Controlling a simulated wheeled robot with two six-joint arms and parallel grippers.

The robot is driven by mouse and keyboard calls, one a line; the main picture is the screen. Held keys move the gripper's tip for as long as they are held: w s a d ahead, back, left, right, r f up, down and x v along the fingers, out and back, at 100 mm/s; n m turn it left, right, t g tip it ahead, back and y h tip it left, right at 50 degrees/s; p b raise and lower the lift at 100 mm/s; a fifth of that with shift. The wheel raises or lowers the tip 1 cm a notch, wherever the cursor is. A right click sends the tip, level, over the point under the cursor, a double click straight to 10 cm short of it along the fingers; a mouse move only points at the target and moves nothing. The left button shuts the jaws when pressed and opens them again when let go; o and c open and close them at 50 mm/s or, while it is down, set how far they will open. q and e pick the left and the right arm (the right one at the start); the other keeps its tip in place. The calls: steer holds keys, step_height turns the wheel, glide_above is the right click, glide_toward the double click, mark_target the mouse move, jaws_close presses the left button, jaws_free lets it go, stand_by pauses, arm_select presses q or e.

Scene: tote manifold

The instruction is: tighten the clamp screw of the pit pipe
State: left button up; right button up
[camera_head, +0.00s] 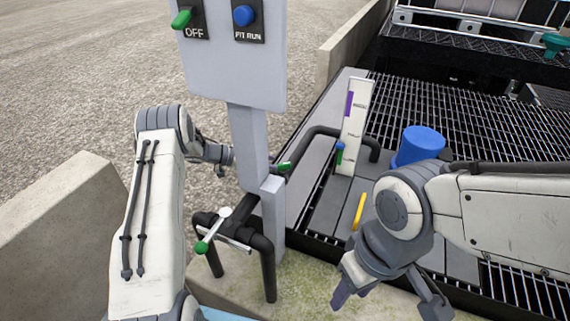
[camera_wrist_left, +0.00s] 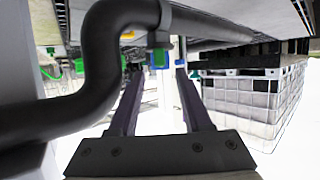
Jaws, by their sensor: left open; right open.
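A black pipe (camera_head: 325,132) bends over the pit edge behind the grey post. It also runs large across the left wrist view (camera_wrist_left: 110,50), with a green part (camera_wrist_left: 160,58) under it near the fingers. A silver clamp bar with a green-tipped handle (camera_head: 203,246) sits on a front black pipe (camera_head: 262,245). I cannot tell which part is the clamp screw. My left gripper (camera_wrist_left: 160,92) is open and empty, below the pipe; the post hides its fingers in the head view. My right gripper (camera_head: 388,299) is open and empty near the pit's front edge.
A grey post (camera_head: 248,150) carries a panel with a green switch (camera_head: 182,18) and blue knob (camera_head: 243,16). A white sign (camera_head: 354,125), blue cylinder (camera_head: 420,143) and yellow bar (camera_head: 359,211) stand around the grating (camera_head: 470,120). Concrete walls (camera_head: 60,220) flank the left.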

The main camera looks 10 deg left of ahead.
mark_target(282, 164)
arm_select(q)
steer(key=x, duration=0.5)
steer(key=shift+w+d+f, duration=0.15)
steer(key=shift+w+d, duration=0.05)
steer(key=shift+d, duration=0.05)
jaws_close()
